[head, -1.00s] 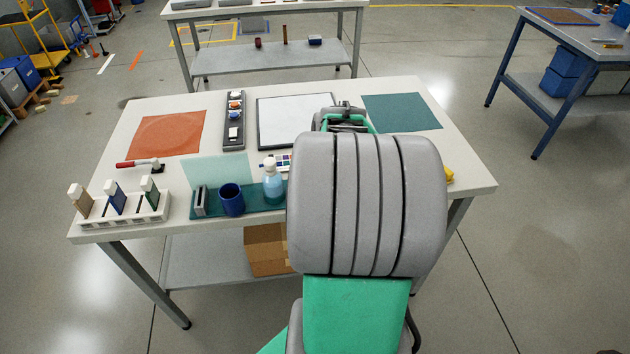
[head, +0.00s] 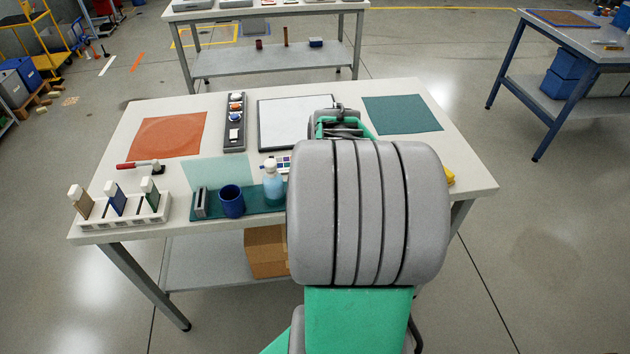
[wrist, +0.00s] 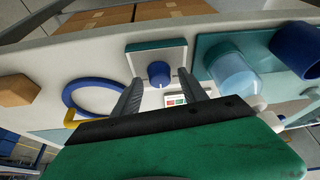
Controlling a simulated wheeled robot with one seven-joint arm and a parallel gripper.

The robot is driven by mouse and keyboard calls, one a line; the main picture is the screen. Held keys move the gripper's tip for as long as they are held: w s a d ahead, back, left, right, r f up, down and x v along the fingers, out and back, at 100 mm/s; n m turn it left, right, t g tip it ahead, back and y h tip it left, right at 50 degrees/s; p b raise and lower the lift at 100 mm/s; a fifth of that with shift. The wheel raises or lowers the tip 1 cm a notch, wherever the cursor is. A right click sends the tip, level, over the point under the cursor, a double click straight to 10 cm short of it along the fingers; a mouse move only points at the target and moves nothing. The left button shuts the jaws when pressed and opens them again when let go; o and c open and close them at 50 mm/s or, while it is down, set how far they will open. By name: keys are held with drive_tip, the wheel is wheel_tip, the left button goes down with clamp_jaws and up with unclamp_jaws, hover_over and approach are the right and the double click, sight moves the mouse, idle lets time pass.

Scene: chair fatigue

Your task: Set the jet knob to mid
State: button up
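The jet knob is most likely the round blue knob (wrist: 159,73) with a pale pointer mark, on a small light panel with a dark green back edge (wrist: 156,46) in the wrist view. I cannot read any scale around it. My gripper (wrist: 160,82) is open, its two dark fingers apart, one to each side of the knob in that view. I cannot tell how far the fingertips are above the panel, and they do not visibly touch the knob. In the head view my arm hides the knob and the gripper.
A clear bottle (wrist: 232,73) and a blue cup (wrist: 297,50) stand right of the knob on a teal mat. A blue ring (wrist: 92,98) lies left.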

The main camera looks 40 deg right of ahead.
drive_tip(key=v, duration=0.7)
drive_tip(key=shift+s+r, duration=0.15)
drive_tip(key=shift+r, duration=0.2)
drive_tip(key=s+a+f+m+g+y, duration=0.1)
drive_tip(key=s+a+f+m+g, duration=0.1)
drive_tip(key=s+a+f, duration=0.4)
drive_tip(key=w+a+r+n, duration=0.1)
drive_tip(key=a+n, duration=0.1)
drive_tip(key=a, duration=0.4)
drive_tip(key=w+a+r+n, duration=0.1)
drive_tip(key=a+r+n, duration=0.1)
drive_tip(key=a, duration=0.5)
drive_tip(key=w+a+r+n+t+y, duration=0.1)
drive_tip(key=a+n, duration=0.2)
drive_tip(key=a, duration=0.4)
drive_tip(key=shift+w+a+r+n, duration=0.15)
drive_tip(key=shift+w+n, duration=0.15)
drive_tip(key=shift+w, duration=0.05)
